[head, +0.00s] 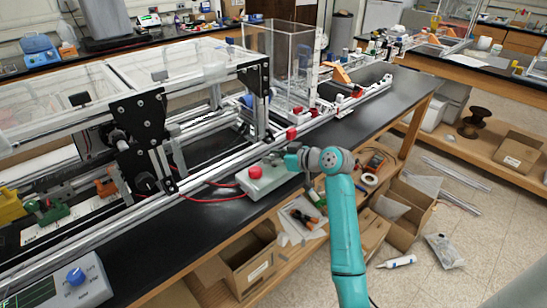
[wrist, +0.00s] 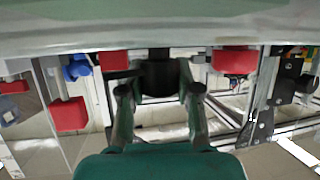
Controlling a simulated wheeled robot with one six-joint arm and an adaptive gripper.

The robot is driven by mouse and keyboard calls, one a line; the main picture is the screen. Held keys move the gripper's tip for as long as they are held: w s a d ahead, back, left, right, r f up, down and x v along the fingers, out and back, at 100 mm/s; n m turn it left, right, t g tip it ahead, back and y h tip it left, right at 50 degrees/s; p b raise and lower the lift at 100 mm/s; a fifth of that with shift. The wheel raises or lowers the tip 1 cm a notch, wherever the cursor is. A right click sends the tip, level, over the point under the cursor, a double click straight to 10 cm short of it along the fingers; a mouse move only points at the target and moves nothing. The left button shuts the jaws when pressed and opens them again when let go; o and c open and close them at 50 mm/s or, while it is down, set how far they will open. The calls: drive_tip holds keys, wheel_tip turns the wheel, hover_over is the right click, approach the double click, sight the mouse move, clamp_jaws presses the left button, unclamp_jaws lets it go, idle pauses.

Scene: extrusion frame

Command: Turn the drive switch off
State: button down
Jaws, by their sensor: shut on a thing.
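The pale grey-green control box (head: 272,184) sits on the black bench top, with a red mushroom button (head: 255,172) at its left end. In the wrist view the box (wrist: 160,22) spans the top of the picture, and the red button (wrist: 235,61) is right of my gripper. A black rotary knob (wrist: 160,78), which looks like the drive switch, is between my fingers. My gripper (head: 292,160) reaches in at the box's right end and is shut on the knob. In the head view my gripper hides the knob, and its pointer setting cannot be seen.
The aluminium extrusion frame (head: 190,130) with black plates runs along the bench behind the box. A red cable (head: 208,200) lies left of the box. A lower shelf holds cardboard boxes (head: 245,263) and tools. The floor at the right is mostly open.

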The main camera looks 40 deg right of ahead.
drive_tip(key=n+g+y, duration=0.1)
drive_tip(key=n+y, duration=0.3)
drive_tip(key=shift+g+y, duration=0.3)
drive_tip(key=shift+g, duration=0.1)
drive_tip(key=c, duration=0.8)
unclamp_jaws()
drive_tip(key=shift+s, duration=0.1)
drive_tip(key=v, duration=1.2)
drive_tip(key=shift+a, duration=0.1)
